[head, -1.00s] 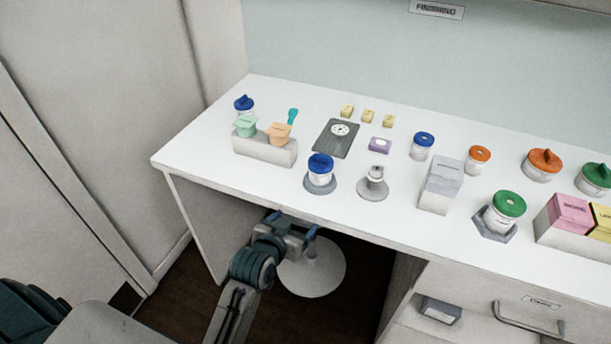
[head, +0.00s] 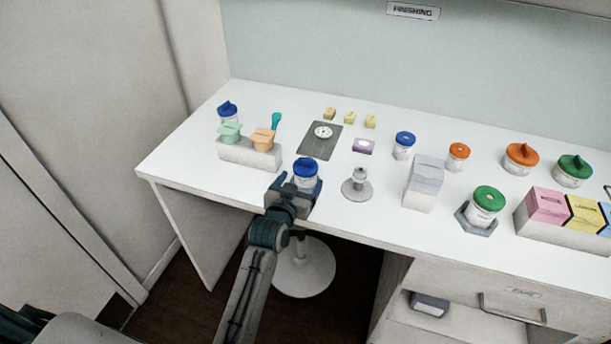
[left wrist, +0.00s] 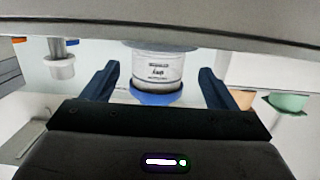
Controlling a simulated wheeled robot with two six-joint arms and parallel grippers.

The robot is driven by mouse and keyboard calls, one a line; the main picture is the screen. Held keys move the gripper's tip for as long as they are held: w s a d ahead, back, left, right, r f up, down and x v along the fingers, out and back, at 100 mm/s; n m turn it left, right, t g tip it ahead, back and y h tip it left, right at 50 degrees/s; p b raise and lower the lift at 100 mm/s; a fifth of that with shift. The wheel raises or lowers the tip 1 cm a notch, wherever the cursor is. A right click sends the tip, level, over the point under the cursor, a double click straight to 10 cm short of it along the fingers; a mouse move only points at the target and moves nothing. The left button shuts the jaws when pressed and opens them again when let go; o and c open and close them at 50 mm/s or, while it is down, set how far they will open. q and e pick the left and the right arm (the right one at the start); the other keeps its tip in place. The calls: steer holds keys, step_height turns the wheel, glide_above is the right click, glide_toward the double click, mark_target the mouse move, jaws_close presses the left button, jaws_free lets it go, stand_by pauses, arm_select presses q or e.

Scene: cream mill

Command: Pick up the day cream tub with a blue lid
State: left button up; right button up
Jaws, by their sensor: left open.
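A white tub with a blue lid (head: 305,168) stands near the front edge of the white table, left of the middle in the head view. In the left wrist view the labelled tub (left wrist: 157,68) appears upside down between the two fingers; its label is too small to read surely. My left gripper (head: 298,184) is open around the tub's front, with a finger to each side and no clear contact. Two other blue-lidded tubs stand on the table, one at the far left (head: 227,112) and one further right (head: 404,146). My right gripper is out of view.
A small round metal stand (head: 357,185) is close on the right. A dark scale (head: 320,140) lies behind. Further right are a grey box (head: 424,183) and a green-lidded tub (head: 487,204).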

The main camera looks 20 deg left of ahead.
mark_target(302, 181)
arm_select(q)
steer(key=w, duration=0.2)
steer(key=w+p, duration=0.1)
steer(key=shift+w+d+f, duration=0.2)
steer(key=shift+f, duration=0.05)
steer(key=shift+w+f, duration=0.15)
steer(key=shift+w, duration=0.25)
steer(key=shift+s, duration=0.15)
steer(key=shift+c, duration=1.3)
steer(key=c, duration=1)
steer(key=shift+r+p, duration=0.2)
steer(key=shift+p, duration=0.1)
